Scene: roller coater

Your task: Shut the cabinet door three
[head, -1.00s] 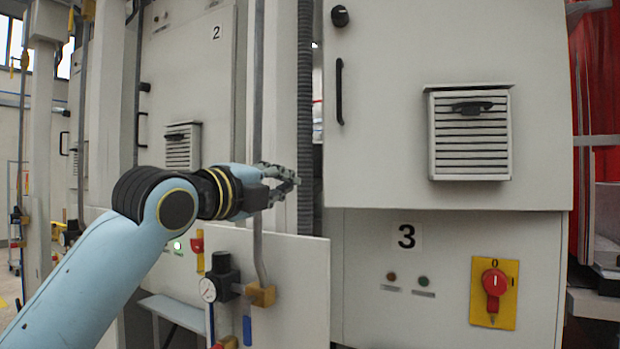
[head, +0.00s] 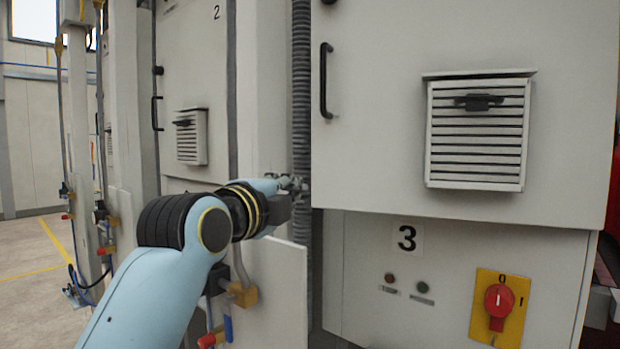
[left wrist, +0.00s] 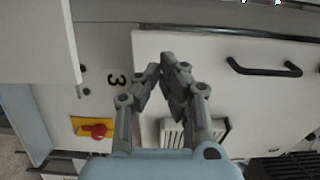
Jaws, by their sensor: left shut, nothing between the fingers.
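Cabinet door three (head: 380,60) is the large pale upper door above the number 3 label (head: 407,238). It has a black handle (head: 325,80) near its left edge and a louvred vent (head: 476,132). A strip of shadow runs under its lower edge, and I cannot tell how far it stands open. My left gripper (head: 294,184) is shut and empty, just left of the door's lower left corner. In the left wrist view the shut fingertips (left wrist: 160,62) overlap the door (left wrist: 215,85); contact cannot be told. The handle (left wrist: 263,68) is clear of them. My right gripper is out of view.
A grey corrugated hose (head: 302,80) runs down left of the door. A red rotary switch (head: 499,300) on a yellow plate sits below it. Cabinet door two (head: 195,60) is further left. Pipes and a valve block (head: 243,296) lie beneath my left arm. Floor (head: 30,255) is open at far left.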

